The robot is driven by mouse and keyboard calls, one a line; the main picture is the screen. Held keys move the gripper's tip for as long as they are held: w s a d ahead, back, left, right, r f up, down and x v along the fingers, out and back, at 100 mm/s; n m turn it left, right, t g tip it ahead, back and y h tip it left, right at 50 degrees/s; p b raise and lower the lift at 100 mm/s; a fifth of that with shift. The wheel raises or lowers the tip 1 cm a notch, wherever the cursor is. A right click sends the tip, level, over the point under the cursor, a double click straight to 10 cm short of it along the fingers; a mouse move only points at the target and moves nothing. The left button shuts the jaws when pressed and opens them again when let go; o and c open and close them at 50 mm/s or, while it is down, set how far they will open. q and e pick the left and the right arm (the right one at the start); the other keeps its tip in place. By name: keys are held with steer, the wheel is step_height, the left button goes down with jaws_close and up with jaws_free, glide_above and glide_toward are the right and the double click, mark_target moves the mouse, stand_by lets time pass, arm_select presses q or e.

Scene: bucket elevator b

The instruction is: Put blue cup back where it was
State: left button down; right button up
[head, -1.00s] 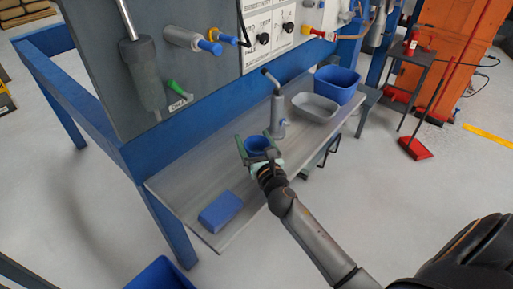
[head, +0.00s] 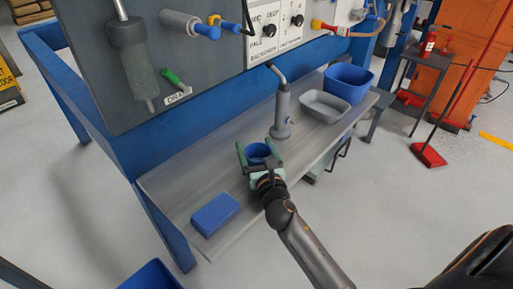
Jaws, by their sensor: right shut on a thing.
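The blue cup (head: 257,152) is on or just above the grey bench top (head: 180,190), in front of the grey tap (head: 281,112). I cannot tell whether its base touches the bench. My right gripper (head: 259,156) reaches in from the lower right, with its green fingers on both sides of the cup, shut on it. The cup looks upright, and its lower part is hidden by the gripper. My left gripper is not in view.
A blue block (head: 215,214) lies near the bench's front left. A grey basin (head: 325,106) and a blue tub (head: 348,82) stand at the right end. A dark panel (head: 180,60) rises behind. A blue bin (head: 152,276) stands on the floor.

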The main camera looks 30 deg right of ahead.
steer(key=shift+f, duration=0.3)
steer(key=o, duration=1.2)
steer(key=shift+r, duration=0.1)
steer(key=shift+o, duration=0.2)
steer(key=shift+r, duration=0.15)
steer(key=b+v, duration=0.1)
steer(key=v, duration=0.9)
steer(key=shift+s, duration=0.25)
steer(key=shift+s+a, duration=0.2)
steer(key=shift+s, duration=0.5)
